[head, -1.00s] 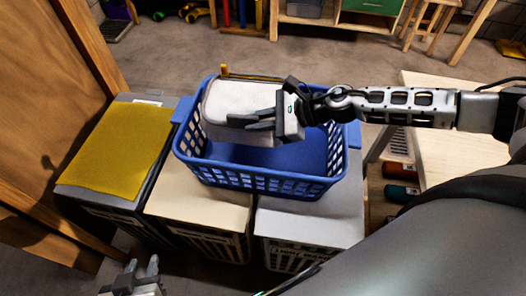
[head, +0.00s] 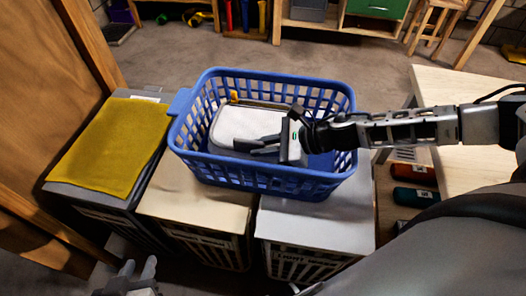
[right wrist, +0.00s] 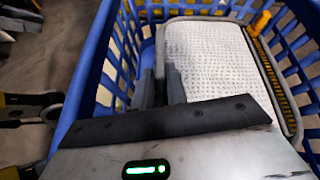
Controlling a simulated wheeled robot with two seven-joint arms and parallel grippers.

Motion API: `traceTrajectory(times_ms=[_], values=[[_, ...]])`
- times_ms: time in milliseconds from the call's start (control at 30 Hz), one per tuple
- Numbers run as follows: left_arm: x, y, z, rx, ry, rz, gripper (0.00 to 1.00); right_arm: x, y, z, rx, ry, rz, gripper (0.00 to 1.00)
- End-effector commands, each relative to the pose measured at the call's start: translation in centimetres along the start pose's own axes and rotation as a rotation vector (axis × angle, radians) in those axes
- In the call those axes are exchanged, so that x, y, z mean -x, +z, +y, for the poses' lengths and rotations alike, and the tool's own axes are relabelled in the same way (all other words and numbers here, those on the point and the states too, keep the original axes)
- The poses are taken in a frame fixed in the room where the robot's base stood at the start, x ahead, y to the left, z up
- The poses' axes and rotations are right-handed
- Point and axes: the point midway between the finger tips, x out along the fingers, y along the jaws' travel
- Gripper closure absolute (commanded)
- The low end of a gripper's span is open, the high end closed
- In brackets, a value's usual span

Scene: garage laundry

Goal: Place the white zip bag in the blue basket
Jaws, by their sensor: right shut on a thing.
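The white zip bag (head: 232,121) is inside the blue basket (head: 262,180), below the rim in the left-middle part. It has a textured white face and a dark zip edge with an orange tab. My right gripper (head: 245,147) is inside the basket, shut on the bag's near edge. In the right wrist view, the fingers (right wrist: 160,88) are at the left edge of the bag (right wrist: 215,60), within the basket's blue wall (right wrist: 88,75). Whether the bag touches the basket floor is hard to tell. My left gripper (head: 138,272) is open and empty at the bottom left.
The basket stands on lidded bins, a beige one (head: 180,195) and a white one (head: 325,220). A dark bin with a yellow cloth (head: 110,145) is at left. A wooden table (head: 460,125) is at right. A wooden panel (head: 40,80) borders the left.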

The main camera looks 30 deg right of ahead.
Motion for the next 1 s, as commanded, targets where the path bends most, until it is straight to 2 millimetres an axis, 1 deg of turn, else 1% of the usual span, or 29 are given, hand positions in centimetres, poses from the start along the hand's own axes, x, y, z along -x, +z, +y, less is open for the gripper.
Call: traceTrajectory(times_ms=[33, 100, 333, 500, 533, 567, 600, 867, 933, 1000], values=[[-0.14, 0.09, 0.06, 0.006, 0.001, 0.004, 0.68, -0.43, -0.73, 0.2, 0.0, 0.0, -0.001, 1.0], [-0.1, -0.15, 0.13, 0.012, 0.002, 0.011, 0.68, -0.63, -1.08, 0.24, 0.001, -0.001, -0.002, 1.0], [0.0, -0.34, 0.14, 0.014, 0.001, 0.013, 0.68, -0.61, -1.05, 0.21, 0.003, -0.001, -0.003, 1.0], [-0.25, 0.1, 0.09, 0.017, 0.002, 0.012, 0.68, -0.84, -1.52, 0.33, 0.003, -0.001, -0.002, 1.0], [-0.15, -0.02, 0.11, 0.018, 0.003, 0.011, 0.68, -0.76, -1.44, 0.33, 0.002, 0.0, -0.001, 0.78], [-0.13, -0.02, 0.11, 0.018, 0.003, 0.011, 0.68, -0.75, -1.42, 0.33, 0.002, 0.0, -0.001, 0.69], [-0.13, -0.01, 0.11, 0.018, 0.003, 0.01, 0.68, -0.75, -1.42, 0.33, 0.001, 0.0, -0.001, 0.64], [-0.07, -0.03, 0.06, 0.016, 0.002, 0.009, 0.68, -0.71, -1.34, 0.3, 0.001, -0.001, -0.001, 0.64], [0.13, -0.3, 0.07, 0.013, 0.001, 0.009, 0.68, -0.53, -0.99, 0.19, 0.001, -0.001, -0.001, 0.64], [-0.04, -0.02, 0.0, 0.011, 0.0, 0.008, 0.68, 0.04, -1.31, 0.24, 0.0, -0.002, 0.002, 0.64]])
